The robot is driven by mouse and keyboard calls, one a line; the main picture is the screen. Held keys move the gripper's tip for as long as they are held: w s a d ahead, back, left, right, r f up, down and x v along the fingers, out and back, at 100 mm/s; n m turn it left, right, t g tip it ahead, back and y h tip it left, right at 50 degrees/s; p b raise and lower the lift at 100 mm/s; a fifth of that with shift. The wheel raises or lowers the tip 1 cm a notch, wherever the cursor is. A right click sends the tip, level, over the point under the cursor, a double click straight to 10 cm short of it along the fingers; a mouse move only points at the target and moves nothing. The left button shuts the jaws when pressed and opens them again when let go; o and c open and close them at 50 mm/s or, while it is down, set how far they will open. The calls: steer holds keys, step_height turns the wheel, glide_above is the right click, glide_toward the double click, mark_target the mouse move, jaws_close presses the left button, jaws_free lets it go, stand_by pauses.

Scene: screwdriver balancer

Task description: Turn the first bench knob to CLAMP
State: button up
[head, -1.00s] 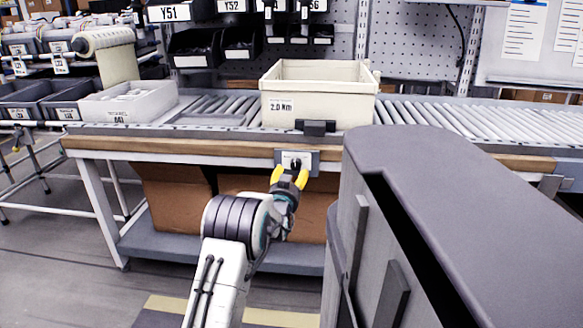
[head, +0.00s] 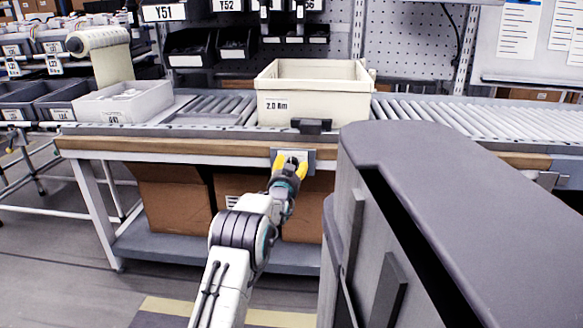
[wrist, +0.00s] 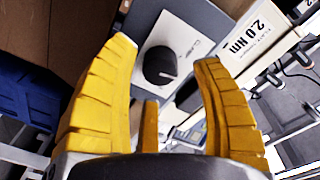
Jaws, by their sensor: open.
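The bench knob (wrist: 160,66) is black and round, on a white plate (wrist: 186,32) with small lettering too blurred to read surely. In the wrist view the knob shows between my gripper's yellow fingers, with a visible gap on each side. My gripper (wrist: 165,50) is open and holds nothing. In the head view my gripper (head: 291,163) is in front of the grey knob panel (head: 308,155) on the bench's front edge. It largely hides the knob there. I cannot tell how far the fingertips are from the plate.
A cream bin (head: 313,98) labelled 2.0 Nm stands on the roller conveyor (head: 430,113) above the panel. Cardboard boxes (head: 172,195) sit under the bench. A large grey body fills the right foreground. Open floor (head: 50,260) lies at the left.

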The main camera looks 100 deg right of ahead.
steer(key=shift+s+d, duration=0.2)
steer(key=shift+d, duration=0.5)
steer(key=shift+c, duration=0.2)
steer(key=c, duration=1.2)
jaws_close()
steer(key=shift+n+b, duration=0.3)
steer(key=shift+b, duration=0.1)
steer(key=shift+o, duration=0.2)
jaws_free()
steer(key=n+b, duration=0.3)
steer(key=shift+f+n+b, duration=0.1)
steer(key=shift+n+b, duration=0.3)
steer(key=shift+n+h+b, duration=0.3)
steer(key=shift+n+b, duration=0.8)
steer(key=shift+w+r, duration=0.1)
steer(key=shift+r, duration=0.15)
